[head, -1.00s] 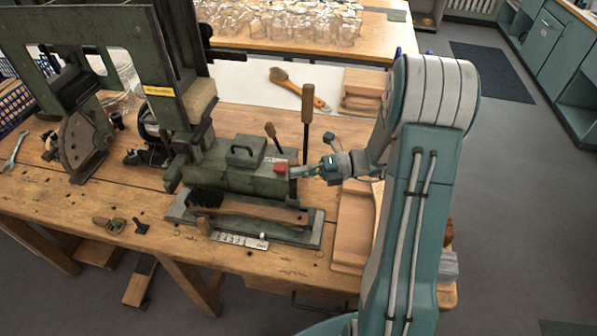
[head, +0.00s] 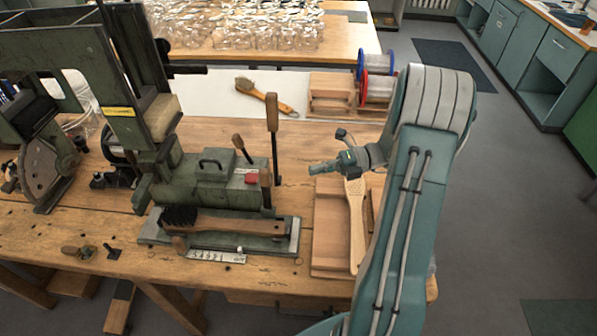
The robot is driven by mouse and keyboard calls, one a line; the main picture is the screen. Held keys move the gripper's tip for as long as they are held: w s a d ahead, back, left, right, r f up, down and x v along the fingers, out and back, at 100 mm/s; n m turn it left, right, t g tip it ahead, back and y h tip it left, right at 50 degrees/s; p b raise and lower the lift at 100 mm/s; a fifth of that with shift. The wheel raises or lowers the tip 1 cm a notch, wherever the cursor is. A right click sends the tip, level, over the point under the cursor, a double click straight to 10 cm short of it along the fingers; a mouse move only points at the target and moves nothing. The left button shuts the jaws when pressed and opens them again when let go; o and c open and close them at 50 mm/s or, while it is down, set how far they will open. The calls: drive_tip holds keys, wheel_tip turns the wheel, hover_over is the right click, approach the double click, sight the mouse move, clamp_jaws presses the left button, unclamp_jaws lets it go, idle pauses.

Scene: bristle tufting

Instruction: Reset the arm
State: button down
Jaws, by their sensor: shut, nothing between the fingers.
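My gripper (head: 321,169) is shut and empty. It points left over the workbench, just right of the tufting machine's upright wooden-handled lever and above the wooden tray's far end. The green tufting machine (head: 195,184) stands on the bench with a red button (head: 252,178) on its right end. A brush with dark bristles at its left end (head: 225,226) lies along the machine's front. My arm comes up from the bottom right and bends over at the top.
A wooden tray (head: 330,235) holding a bare brush body (head: 356,215) is below my gripper. Two wooden-handled levers (head: 272,112) stand close to its left. Behind lie a finished-looking brush (head: 265,96), wire spools (head: 377,75) and a table with several glass jars (head: 235,25). Open floor is right.

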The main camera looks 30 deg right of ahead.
drive_tip(key=shift+s, duration=0.2)
drive_tip(key=shift+d, duration=0.3)
drive_tip(key=s+a+r+n+g+h, duration=0.3)
drive_tip(key=a+n+h, duration=0.1)
drive_tip(key=a+n, duration=0.35)
drive_tip(key=s+a+r+n+g+h, duration=0.2)
drive_tip(key=s+a+r+n+h, duration=0.15)
drive_tip(key=a+n, duration=0.4)
drive_tip(key=s+a+r+n+t+h, duration=0.1)
drive_tip(key=s+r+n+t+h, duration=0.2)
drive_tip(key=n, duration=0.8)
drive_tip(key=s+r+n+t+h, duration=0.3)
drive_tip(key=s+n+h, duration=0.2)
drive_tip(key=n, duration=0.6)
drive_tip(key=shift+s+a+r+h, duration=0.25)
drive_tip(key=shift+s+a+h, duration=0.1)
drive_tip(key=shift+h, duration=0.2)
